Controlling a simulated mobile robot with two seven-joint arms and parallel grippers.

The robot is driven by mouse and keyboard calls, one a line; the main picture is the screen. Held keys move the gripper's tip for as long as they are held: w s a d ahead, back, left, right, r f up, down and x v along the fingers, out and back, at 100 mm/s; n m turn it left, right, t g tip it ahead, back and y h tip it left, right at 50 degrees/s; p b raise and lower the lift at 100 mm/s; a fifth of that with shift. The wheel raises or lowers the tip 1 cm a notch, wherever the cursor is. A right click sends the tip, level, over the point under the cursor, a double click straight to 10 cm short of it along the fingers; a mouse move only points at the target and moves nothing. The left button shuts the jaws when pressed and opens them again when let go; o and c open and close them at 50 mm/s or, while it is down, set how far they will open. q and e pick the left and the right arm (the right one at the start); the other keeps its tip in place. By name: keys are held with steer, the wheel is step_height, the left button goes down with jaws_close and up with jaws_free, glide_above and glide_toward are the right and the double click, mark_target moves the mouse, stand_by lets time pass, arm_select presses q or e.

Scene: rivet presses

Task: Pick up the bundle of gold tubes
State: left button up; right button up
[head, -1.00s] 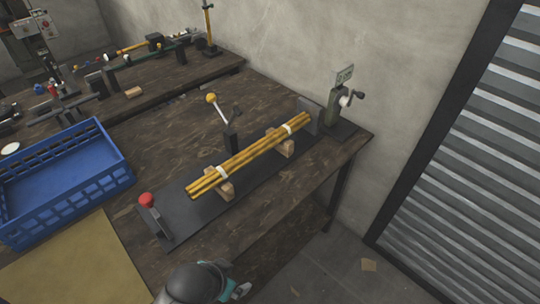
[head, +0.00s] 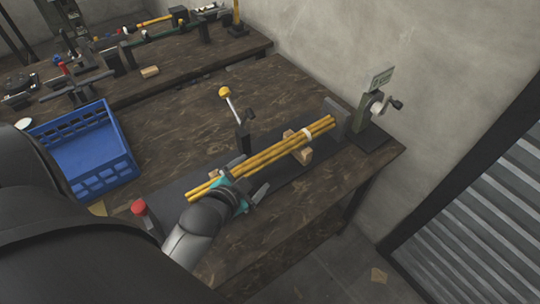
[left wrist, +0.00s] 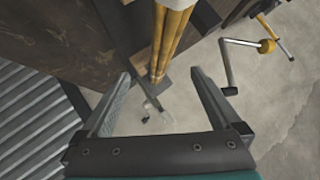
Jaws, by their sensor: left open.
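The bundle of gold tubes (head: 284,153) lies slanting across wooden rests (head: 302,155) on a dark plate on the workbench. A white band shows near its far end; the band seen earlier near its near end is hidden by my gripper. My left gripper (head: 248,178) is over the nearer half of the bundle, its fingers spread on either side in the head view. In the left wrist view the tubes (left wrist: 172,42) run in from the top between the open fingers (left wrist: 160,74). I cannot tell whether the fingers touch them. My right gripper is not in view.
A yellow-knobbed lever (head: 232,105) stands just behind the bundle. A crank device (head: 374,105) stands at its far right end. A red knob (head: 139,207) is at the near end. A blue crate (head: 120,143) sits left. Bare bench lies behind the lever.

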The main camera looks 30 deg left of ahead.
mark_target(265, 158)
arm_select(q)
steer(key=b+x, duration=0.1)
steer(key=x, duration=0.4)
steer(key=shift+w+f, duration=0.1)
steer(key=shift+w, duration=0.05)
steer(key=shift+w+a+f, duration=0.15)
steer(key=shift+w+f, duration=0.15)
steer(key=shift+w, duration=0.25)
steer(key=shift+a+b+x, duration=0.1)
steer(key=shift+b+x, duration=0.3)
steer(key=shift+x, duration=0.8)
steer(key=shift+a+b+x, duration=0.15)
steer(key=shift+b+x, duration=0.25)
steer(key=shift+x, duration=0.75)
steer(key=shift+r, duration=0.1)
jaws_close()
steer(key=shift+w+r, duration=0.15)
steer(key=shift+r, duration=0.05)
